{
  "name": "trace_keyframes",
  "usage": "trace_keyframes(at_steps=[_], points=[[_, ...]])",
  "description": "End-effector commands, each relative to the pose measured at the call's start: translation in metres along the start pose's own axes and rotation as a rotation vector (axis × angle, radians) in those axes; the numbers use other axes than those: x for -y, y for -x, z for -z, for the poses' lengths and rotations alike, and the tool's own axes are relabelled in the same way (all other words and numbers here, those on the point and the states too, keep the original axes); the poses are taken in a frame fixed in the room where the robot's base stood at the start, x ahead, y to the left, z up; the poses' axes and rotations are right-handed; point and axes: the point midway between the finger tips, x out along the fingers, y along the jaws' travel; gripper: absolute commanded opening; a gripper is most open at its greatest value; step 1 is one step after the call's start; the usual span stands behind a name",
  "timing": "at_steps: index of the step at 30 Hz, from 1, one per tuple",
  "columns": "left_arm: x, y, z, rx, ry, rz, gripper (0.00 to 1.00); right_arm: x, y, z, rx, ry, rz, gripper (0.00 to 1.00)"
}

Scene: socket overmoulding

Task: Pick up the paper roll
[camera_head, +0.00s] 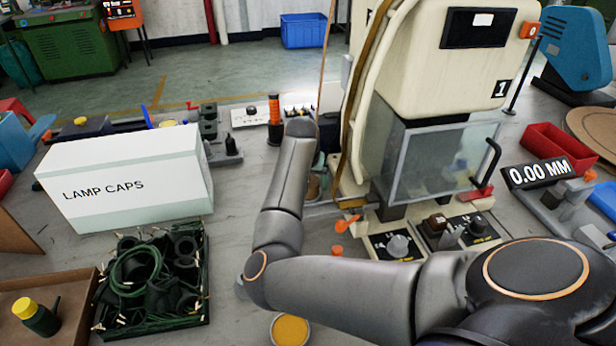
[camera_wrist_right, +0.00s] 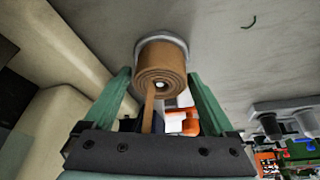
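The brown paper roll (camera_wrist_right: 160,68) shows in the right wrist view, end-on with its wound layers visible, and a strip hangs down from it. A pale round disc (camera_wrist_right: 150,40) sits behind it. My right gripper (camera_wrist_right: 160,76) has its two green fingers apart, one on each side of the roll in this view. I cannot tell whether the fingers touch it. In the head view my right arm hides most of that spot; a small brown piece (camera_head: 313,187) shows beside the forearm, too hidden to identify. My left gripper is not in view.
The cream machine (camera_head: 440,60) with a clear guard (camera_head: 440,160) stands close to my right arm. A white LAMP CAPS box (camera_head: 125,180) and a tray of green cables (camera_head: 205,290) are on the left.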

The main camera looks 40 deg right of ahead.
Motion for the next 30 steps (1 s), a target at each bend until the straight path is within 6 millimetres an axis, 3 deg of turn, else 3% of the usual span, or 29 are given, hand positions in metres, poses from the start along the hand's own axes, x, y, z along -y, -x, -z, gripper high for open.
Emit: trace_keyframes(at_steps=[2,20,30], points=[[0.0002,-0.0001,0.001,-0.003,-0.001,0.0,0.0,0.0,0.0002,0.0,0.0,0.0,0.0,0.8],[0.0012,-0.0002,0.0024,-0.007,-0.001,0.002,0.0,0.0001,0.0003,-0.0001,0.0,0.0,0.0,0.12],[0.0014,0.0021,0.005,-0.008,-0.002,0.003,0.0,0.0,0.003,0.0015,0.0,0.0,0.0,0.12]])
